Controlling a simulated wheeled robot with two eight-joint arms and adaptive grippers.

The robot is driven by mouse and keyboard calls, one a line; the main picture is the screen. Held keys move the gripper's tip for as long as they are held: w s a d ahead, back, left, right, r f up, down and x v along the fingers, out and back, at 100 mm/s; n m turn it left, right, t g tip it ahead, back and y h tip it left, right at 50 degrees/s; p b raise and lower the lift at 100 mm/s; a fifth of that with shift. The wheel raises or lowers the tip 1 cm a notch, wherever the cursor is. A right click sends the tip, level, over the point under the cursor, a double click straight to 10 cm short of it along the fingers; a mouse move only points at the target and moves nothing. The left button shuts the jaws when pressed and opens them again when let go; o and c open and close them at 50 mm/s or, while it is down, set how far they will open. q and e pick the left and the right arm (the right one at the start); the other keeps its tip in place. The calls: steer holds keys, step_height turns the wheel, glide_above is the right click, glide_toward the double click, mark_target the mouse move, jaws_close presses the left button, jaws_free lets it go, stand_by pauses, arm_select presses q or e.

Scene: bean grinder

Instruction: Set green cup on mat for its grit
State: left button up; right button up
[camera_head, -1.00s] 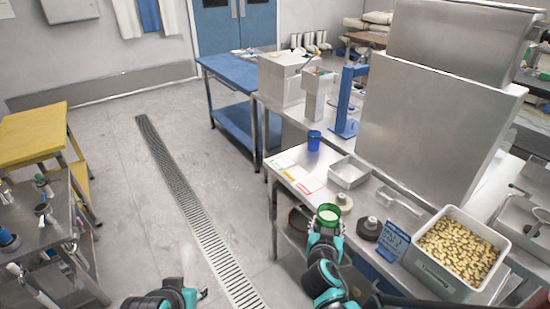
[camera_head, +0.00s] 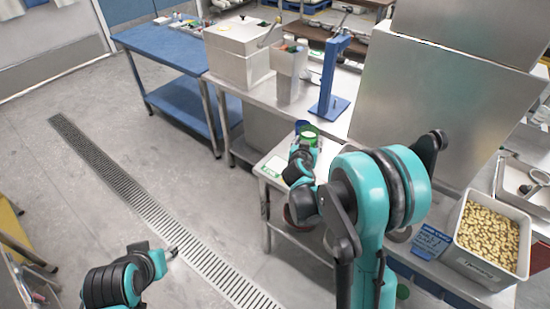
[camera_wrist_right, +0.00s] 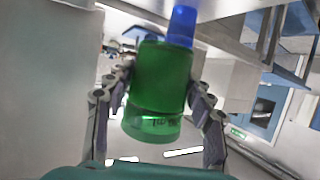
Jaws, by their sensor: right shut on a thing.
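The green cup (camera_head: 309,134) is in my right gripper (camera_head: 307,142), above the front left end of the steel table. In the right wrist view the green cup (camera_wrist_right: 160,92) sits between the two fingers (camera_wrist_right: 160,100). The blue cup (camera_head: 300,125) is just behind it in the head view, and its blue body (camera_wrist_right: 182,24) shows beyond the green cup in the wrist view. A white mat with green marking (camera_head: 271,169) lies at the table's left corner. My right arm hides the other mats. My left gripper (camera_head: 172,251) is over the floor, away from the table; its fingers are too small to read.
A blue press stand (camera_head: 328,95) and a grey bin (camera_head: 289,75) stand behind the cups. The tall steel housing (camera_head: 420,110) bounds the right side. A tub of beans (camera_head: 488,238) and a blue sign (camera_head: 430,242) stand at the right end.

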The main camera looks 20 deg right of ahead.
steer(key=w+a+f+b, duration=0.1)
steer(key=w+a+f, duration=0.1)
steer(key=a, duration=0.1)
steer(key=w+a+f+b, duration=0.1)
steer(key=a+f+b, duration=0.1)
steer(key=a, duration=0.1)
steer(key=w+a+f+b, duration=0.1)
steer(key=w+a+f, duration=0.1)
steer(key=a+f, duration=0.1)
steer(key=shift+w, duration=0.35)
steer(key=shift+a+f+b, duration=0.15)
steer(key=shift+b, duration=0.2)
step_height(320, 180, down, 4)
steer(key=shift+w+b, duration=0.1)
steer(key=shift+b, duration=0.95)
steer(key=shift+r, duration=0.2)
steer(key=shift+f, duration=0.2)
steer(key=o, duration=1.1)
steer(key=shift+o, duration=0.2)
steer(key=shift+r, duration=0.1)
